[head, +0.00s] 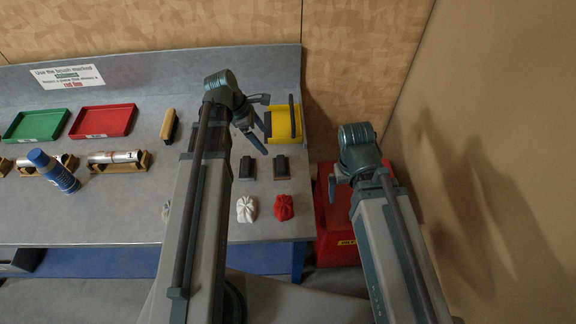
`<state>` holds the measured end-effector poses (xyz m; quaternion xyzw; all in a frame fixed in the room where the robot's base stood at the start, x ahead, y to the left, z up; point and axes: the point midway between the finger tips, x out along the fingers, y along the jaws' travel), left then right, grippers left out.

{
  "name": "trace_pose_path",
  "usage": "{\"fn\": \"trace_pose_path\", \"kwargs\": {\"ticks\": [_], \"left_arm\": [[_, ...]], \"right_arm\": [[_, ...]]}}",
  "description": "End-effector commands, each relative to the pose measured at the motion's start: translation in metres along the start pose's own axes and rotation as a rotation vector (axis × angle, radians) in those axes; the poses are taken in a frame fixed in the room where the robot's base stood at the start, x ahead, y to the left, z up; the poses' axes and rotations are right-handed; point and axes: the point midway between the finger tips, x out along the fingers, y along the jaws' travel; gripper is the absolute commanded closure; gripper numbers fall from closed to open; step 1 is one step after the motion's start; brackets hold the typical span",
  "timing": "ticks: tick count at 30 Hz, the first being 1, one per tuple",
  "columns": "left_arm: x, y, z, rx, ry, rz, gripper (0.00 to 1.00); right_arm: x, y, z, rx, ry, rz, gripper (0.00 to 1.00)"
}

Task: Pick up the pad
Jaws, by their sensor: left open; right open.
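Two small dark blocks lie side by side on the grey bench, a black one (248,168) and a brownish-black one (281,168). They look like pads, but I cannot tell which one is the pad. My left gripper (260,120) is open and empty, with its fingers spread above the bench, just beyond the blocks in the picture and beside a yellow holder (283,124). My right gripper (333,187) is open, to the right of the bench edge and over a red bin; its wrist hides most of it. Both blocks are clear of the grippers.
A white cloth (247,209) and a red cloth (284,207) lie nearer me. A brush (168,125), red tray (103,121), green tray (36,125), blue bottle (54,171) and metal tubes (116,157) are left. The red bin (336,222) stands off the bench's right edge.

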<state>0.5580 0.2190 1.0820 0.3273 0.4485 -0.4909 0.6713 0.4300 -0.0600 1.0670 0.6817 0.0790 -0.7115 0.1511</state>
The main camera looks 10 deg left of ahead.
Motion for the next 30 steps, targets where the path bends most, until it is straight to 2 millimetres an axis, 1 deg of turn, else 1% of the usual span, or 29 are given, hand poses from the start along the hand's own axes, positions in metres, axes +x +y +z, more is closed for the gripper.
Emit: {"fn": "trace_pose_path", "kwargs": {"ticks": [5, 8, 18, 21, 24, 30], "left_arm": [[0.009, 0.0, -0.001, 0.002, 0.001, 0.0, 0.0], [0.02, 0.0, -0.002, 0.004, 0.001, -0.001, 0.0], [0.071, -0.001, -0.003, 0.005, 0.001, -0.001, 0.0], [0.083, 0.0, -0.002, 0.005, 0.001, -0.001, 0.0], [0.088, 0.0, -0.001, 0.004, 0.001, 0.0, 0.0], [0.087, 0.0, 0.0, 0.003, 0.001, 0.0, 0.0]], "right_arm": [[0.009, -0.001, -0.001, -0.001, 0.0, 0.0, 0.0], [0.019, -0.002, -0.001, -0.003, 0.0, 0.001, 0.0], [0.066, -0.006, -0.004, -0.005, 0.0, 0.001, 0.0], [0.077, -0.007, -0.004, -0.004, 0.0, 0.001, 0.0], [0.081, -0.007, -0.005, -0.004, 0.0, 0.001, 0.0], [0.08, -0.007, -0.005, -0.004, 0.0, 0.001, 0.0]]}}
